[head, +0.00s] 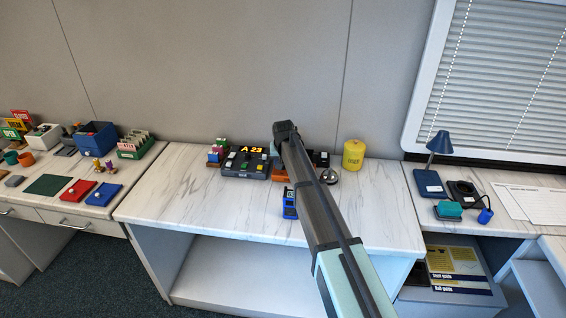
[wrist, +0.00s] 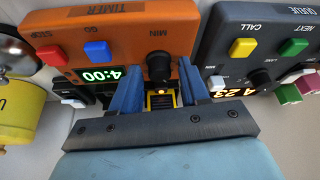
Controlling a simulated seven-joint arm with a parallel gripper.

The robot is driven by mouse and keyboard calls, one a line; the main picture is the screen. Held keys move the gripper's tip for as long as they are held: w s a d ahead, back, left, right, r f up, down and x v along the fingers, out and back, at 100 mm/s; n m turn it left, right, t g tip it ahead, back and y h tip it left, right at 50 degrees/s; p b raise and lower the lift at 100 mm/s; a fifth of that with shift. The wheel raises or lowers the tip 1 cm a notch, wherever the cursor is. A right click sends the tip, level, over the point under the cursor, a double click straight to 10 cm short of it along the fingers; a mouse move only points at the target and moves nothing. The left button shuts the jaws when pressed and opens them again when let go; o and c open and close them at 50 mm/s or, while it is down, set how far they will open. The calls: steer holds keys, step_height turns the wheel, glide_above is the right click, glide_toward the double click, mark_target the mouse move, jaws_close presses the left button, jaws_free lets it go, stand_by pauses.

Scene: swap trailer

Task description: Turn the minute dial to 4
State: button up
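The orange timer (wrist: 125,30) fills the upper wrist view, upside down. Its black minute dial (wrist: 159,68), marked MIN, sits beside a green display (wrist: 98,74) reading 4:00. It also carries a red STOP button (wrist: 51,55) and a blue GO button (wrist: 97,51). My gripper (wrist: 160,61) is open, one blue finger on each side of the dial, with gaps showing between fingers and dial. In the head view my arm hides most of the timer (head: 279,175), leaving a bit of orange, and hides the fingertips.
A dark queue console (head: 246,165) showing A 23 stands close left of the timer. A bell (head: 328,177) and a yellow cylinder (head: 354,155) stand to the right. A blue device (head: 290,204) lies in front. The counter's front left (head: 190,205) is clear.

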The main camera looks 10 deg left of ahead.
steer(key=shift+o, duration=0.6)
steer(key=a+v, duration=0.1)
steer(key=v, duration=1.2)
steer(key=shift+s+d+r, duration=0.15)
steer(key=shift+d+r, duration=0.25)
steer(key=shift+d, duration=0.1)
steer(key=shift+a, duration=0.1)
